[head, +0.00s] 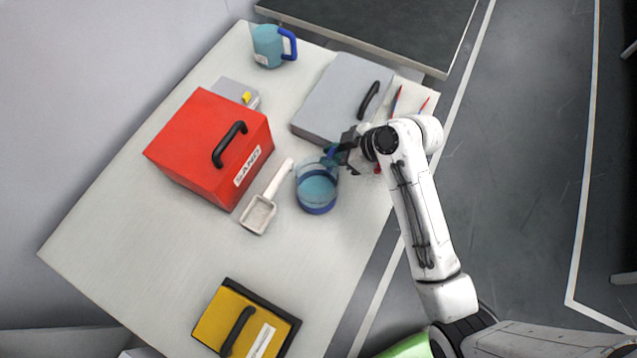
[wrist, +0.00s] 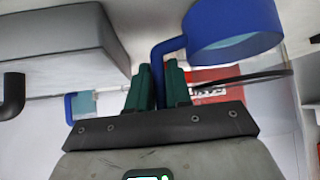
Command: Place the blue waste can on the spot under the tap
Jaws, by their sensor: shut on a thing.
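The blue waste can (head: 317,190), as I take it, is a round, partly see-through vessel with a dark blue lower band and a blue handle. It stands out near the middle right of the table in the head view. My gripper (head: 338,152) is shut on its handle from the upper right. In the wrist view the green fingers of my gripper (wrist: 158,80) close around the blue handle, and the can's blue band (wrist: 235,35) shows at the upper right. I cannot tell whether the can touches the table. I make out no tap and no marked spot.
A white scoop (head: 260,213) lies just left of the can. A red SAND box (head: 200,140) and a grey box (head: 335,95) stand behind. A blue-handled jug (head: 268,48) is at the far corner. A yellow box (head: 225,312) is in front. The table's left front is clear.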

